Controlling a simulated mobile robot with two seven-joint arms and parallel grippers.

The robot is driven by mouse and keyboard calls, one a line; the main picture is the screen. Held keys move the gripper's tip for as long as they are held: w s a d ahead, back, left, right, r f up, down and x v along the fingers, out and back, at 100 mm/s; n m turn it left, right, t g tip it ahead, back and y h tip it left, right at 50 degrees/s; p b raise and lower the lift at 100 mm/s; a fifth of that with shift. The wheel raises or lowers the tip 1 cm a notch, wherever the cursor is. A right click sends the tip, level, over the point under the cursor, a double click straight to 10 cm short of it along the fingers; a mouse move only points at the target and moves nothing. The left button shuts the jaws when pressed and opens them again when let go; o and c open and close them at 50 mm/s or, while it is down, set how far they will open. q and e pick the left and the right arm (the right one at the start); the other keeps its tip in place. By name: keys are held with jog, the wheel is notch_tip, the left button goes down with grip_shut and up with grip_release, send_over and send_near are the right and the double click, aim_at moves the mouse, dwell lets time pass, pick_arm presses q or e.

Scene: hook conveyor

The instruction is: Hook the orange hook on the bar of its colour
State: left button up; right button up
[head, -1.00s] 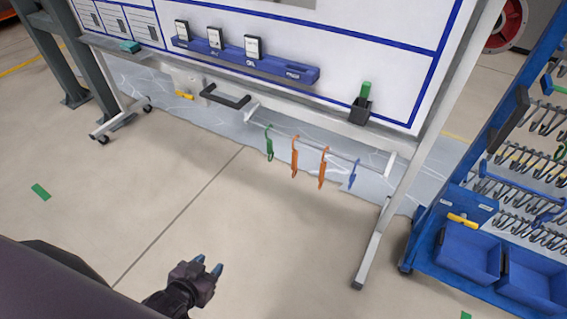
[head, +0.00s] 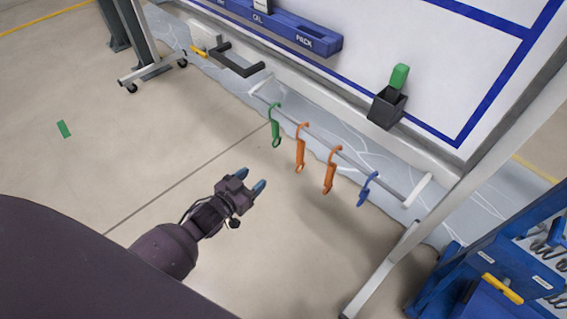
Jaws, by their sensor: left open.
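Two orange hooks, a left one (head: 300,149) and a right one (head: 330,174), hang side by side from a thin grey rail (head: 350,160) below the whiteboard. A green hook (head: 276,128) hangs to their left and a blue hook (head: 366,189) to their right. My left gripper (head: 252,179) is open and empty, to the left of the orange hooks and apart from them, its fingers pointing up and right. I see no orange bar in this view. My right gripper is not in view.
The whiteboard (head: 440,60) carries a dark holder with a green item (head: 398,77) above the rail. A black handle (head: 238,62) is left of it. The stand's white leg (head: 380,272) and a blue rack (head: 520,270) with a yellow item are at right. Floor around my gripper is clear.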

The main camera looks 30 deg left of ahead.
aim_at(299, 147)
pick_arm(q)
jog(key=w+d+f+h+b, duration=0.1)
jog(key=w+f+b, duration=0.1)
jog(key=w, duration=0.5)
jog(key=w+d+f+m+h+b, duration=0.1)
jog(key=w+d+f+b, duration=0.1)
jog(key=w, duration=0.5)
jog(key=w+d+f+t+h+b, duration=0.1)
jog(key=w+f+b, duration=0.1)
jog(key=w+b, duration=0.2)
jog(key=shift+w+d+f, duration=0.15)
jog(key=shift+w+f, duration=0.05)
jog(key=shift+w, duration=0.65)
jog(key=shift+w+d+f, duration=0.1)
jog(key=shift+w+f, duration=0.1)
jog(key=shift+w, duration=0.65)
jog(key=shift+w+d+r, duration=0.1)
jog(key=shift+w+d, duration=0.1)
jog(key=shift+w, duration=0.45)
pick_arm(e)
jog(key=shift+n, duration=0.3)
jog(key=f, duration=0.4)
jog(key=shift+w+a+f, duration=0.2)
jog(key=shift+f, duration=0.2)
